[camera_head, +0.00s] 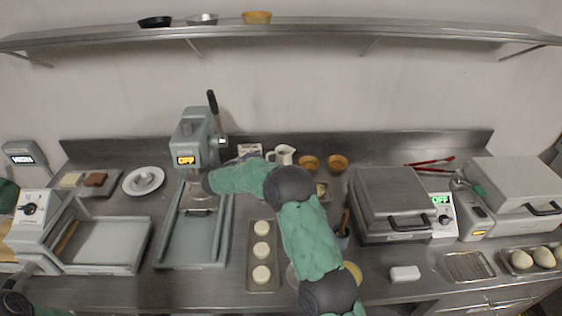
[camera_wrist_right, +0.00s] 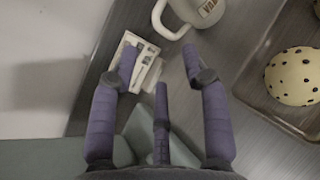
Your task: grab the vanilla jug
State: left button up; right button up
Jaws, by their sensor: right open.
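The vanilla jug (camera_head: 284,154) is a small white jug standing near the back of the counter, left of two orange bowls. In the right wrist view the jug (camera_wrist_right: 203,12) shows at the top, cut by the frame edge, with part of a dark label and its handle toward the left. My right gripper (camera_wrist_right: 161,62) has purple fingers spread apart with nothing between them. Its fingertips are close to the jug's handle but apart from it. In the head view my right arm mostly hides this gripper. My left gripper is not visible.
A white card-like item (camera_wrist_right: 124,65) lies close to the left fingertip; it also shows at the back of the counter (camera_head: 250,149). A grey press (camera_head: 194,140) stands left of my right arm. Orange bowls (camera_head: 309,162) stand right of the jug. A tray of pale dough (camera_head: 262,283) lies in front.

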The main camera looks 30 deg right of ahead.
aim_at(279, 160)
jog(key=shift+x, duration=1.25)
jog(key=b+x, duration=0.1)
jog(key=x, duration=0.3)
jog(key=shift+w+d+r+b, duration=0.1)
jog(key=shift+d+b, duration=0.25)
jog(key=shift+w+d, duration=0.15)
jog(key=shift+d, duration=0.05)
jog(key=shift+r, duration=0.1)
grip_shut()
